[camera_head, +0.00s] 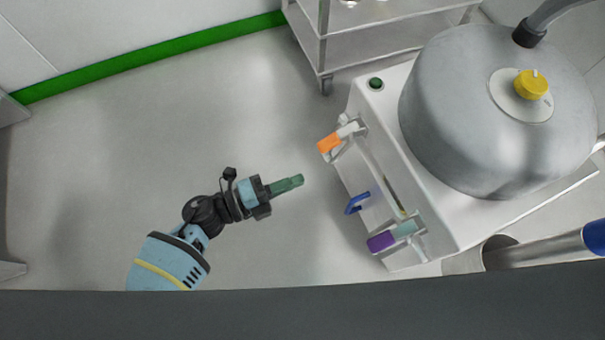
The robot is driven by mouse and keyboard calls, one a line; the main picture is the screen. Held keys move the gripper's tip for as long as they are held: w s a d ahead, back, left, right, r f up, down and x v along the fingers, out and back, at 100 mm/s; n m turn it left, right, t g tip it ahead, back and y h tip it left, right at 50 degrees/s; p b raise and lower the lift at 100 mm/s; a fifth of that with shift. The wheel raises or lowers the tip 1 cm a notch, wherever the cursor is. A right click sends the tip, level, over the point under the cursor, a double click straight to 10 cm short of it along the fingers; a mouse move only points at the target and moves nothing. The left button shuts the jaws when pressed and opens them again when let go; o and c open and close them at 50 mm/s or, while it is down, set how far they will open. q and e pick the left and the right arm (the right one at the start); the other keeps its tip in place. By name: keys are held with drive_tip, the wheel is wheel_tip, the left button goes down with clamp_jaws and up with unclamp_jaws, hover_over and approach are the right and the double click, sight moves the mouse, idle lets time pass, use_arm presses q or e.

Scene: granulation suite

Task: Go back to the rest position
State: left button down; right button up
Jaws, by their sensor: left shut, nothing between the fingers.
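My left arm comes in from the lower left of the head view. Its gripper (288,185) has green fingers that are shut with nothing between them. It points right, over bare floor, apart from the white machine (455,222). My right gripper is not in the head view.
The white machine carries a large steel vessel (480,120) with a yellow knob (531,84). Orange (329,142), blue (357,203) and purple (381,242) handles stick out from its left side. A steel rack (350,45) stands at the top. Floor (130,130) left of my gripper is clear.

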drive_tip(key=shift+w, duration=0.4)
